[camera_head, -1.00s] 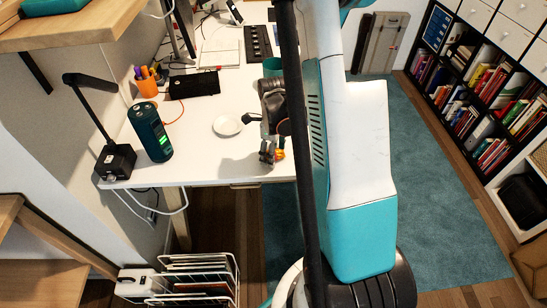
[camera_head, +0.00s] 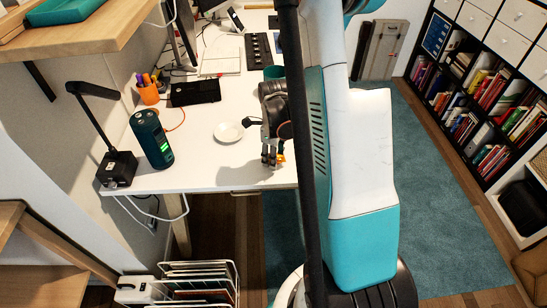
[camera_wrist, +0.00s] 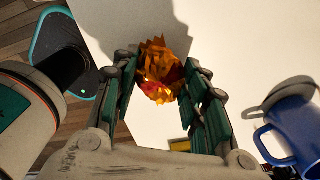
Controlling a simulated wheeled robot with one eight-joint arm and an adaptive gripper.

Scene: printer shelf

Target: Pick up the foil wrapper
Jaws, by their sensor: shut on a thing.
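The foil wrapper (camera_wrist: 160,72) is a crumpled orange and red piece between the fingers of my gripper (camera_wrist: 158,82) in the wrist view. The green-padded fingers press on it from both sides. In the head view my gripper (camera_head: 272,158) hangs over the front edge area of the white desk, and a small orange bit of the wrapper (camera_head: 281,158) shows at its fingertips. I cannot tell exactly how high the wrapper is above the desk.
On the white desk (camera_head: 205,180) stand a white saucer (camera_head: 228,132), a dark green cylinder (camera_head: 151,138), a black lamp (camera_head: 118,168) and an orange pen cup (camera_head: 149,94). A blue mug (camera_wrist: 292,130) is right of my gripper in the wrist view.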

